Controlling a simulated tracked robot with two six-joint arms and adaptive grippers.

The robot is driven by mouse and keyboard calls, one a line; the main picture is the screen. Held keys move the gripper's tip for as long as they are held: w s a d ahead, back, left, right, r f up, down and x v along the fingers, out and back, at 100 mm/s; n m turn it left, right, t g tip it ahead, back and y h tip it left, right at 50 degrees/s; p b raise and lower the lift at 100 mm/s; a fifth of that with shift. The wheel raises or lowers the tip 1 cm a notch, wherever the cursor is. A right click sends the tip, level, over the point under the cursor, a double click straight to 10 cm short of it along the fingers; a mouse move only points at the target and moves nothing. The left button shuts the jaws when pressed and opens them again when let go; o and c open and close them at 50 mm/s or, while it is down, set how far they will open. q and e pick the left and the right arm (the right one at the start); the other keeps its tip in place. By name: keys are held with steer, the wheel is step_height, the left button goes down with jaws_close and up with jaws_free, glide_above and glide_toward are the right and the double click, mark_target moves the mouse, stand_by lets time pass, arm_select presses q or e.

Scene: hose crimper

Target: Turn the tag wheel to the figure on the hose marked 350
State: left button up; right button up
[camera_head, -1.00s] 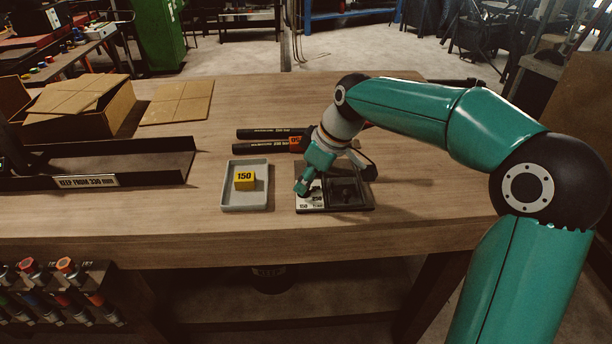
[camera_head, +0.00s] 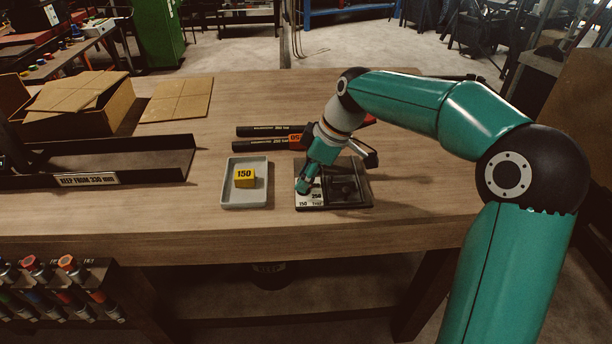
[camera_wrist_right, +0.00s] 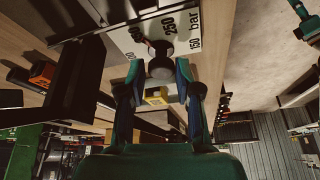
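The tag wheel's base is a black box with a white figure plate (camera_head: 311,201) on the bench's front part. The wrist view shows 250, 150 and bar on this plate (camera_wrist_right: 185,28), with a further figure partly hidden. A dark round knob (camera_wrist_right: 160,67) and a small arm with a red tip stand in front of the plate. My right gripper (camera_wrist_right: 160,72) is open, its fingers on either side of the knob with small gaps visible. In the head view my right gripper (camera_head: 304,186) points down at the plate. Two black hoses (camera_head: 265,146) lie behind; their figures are too small to read surely.
A grey tray (camera_head: 230,201) holding a yellow block marked 150 (camera_head: 244,178) stands left of the wheel. A black channel (camera_head: 150,177) and a cardboard box (camera_head: 115,112) are further left. Bench between channel and tray is clear.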

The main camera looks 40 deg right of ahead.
steer(key=shift+o, duration=1.4)
steer(key=v, duration=1.2)
